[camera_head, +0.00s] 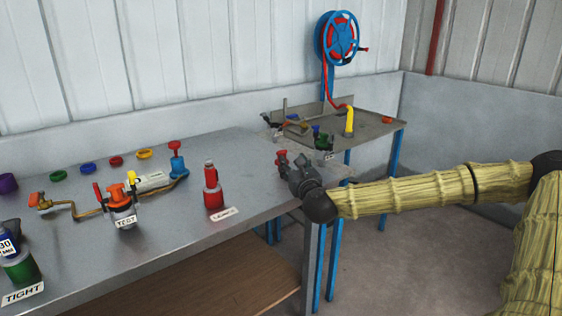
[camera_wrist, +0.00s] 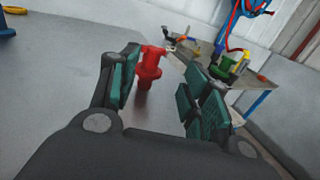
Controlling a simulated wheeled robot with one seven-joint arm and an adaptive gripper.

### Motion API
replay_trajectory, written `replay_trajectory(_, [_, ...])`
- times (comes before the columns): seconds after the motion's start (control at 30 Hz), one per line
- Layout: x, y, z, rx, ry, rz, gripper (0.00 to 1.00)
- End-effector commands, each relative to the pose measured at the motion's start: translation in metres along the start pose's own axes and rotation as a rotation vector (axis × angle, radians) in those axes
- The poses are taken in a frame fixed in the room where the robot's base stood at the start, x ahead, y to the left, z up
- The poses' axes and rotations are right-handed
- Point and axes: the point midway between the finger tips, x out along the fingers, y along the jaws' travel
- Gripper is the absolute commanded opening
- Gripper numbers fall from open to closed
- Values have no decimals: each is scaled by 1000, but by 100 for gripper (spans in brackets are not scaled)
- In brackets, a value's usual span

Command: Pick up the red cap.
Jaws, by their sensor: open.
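A red piece with a wide top, a narrower neck and a flange (camera_wrist: 149,68) stands upright on the grey workbench (camera_wrist: 60,90). It looks like the red cap. In the wrist view it is between my open fingers, closer to the left one, with a gap on the right. In the head view the same red piece (camera_head: 282,157) shows at the bench's right end, partly hidden by my gripper (camera_head: 293,166). I cannot tell whether a finger touches it. A flat red ring (camera_head: 115,161) also lies at the back of the bench.
A red bottle (camera_head: 213,196) stands left of my gripper. The TEST pot (camera_head: 122,216) and a pipe with valves are farther left. A second table (camera_head: 379,128) with a yellow post (camera_head: 349,122) stands behind on the right. Bench surface around the red piece is clear.

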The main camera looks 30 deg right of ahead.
Motion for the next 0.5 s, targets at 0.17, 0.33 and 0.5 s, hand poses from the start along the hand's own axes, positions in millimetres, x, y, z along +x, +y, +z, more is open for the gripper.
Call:
replay_trajectory(0.17, [24, 6, 0, -5, 0, 6, 47])
replay_trajectory(0.33, [37, 5, -1, -4, 1, 5, 47])
replay_trajectory(0.5, [42, 5, 0, -3, 0, 5, 47])
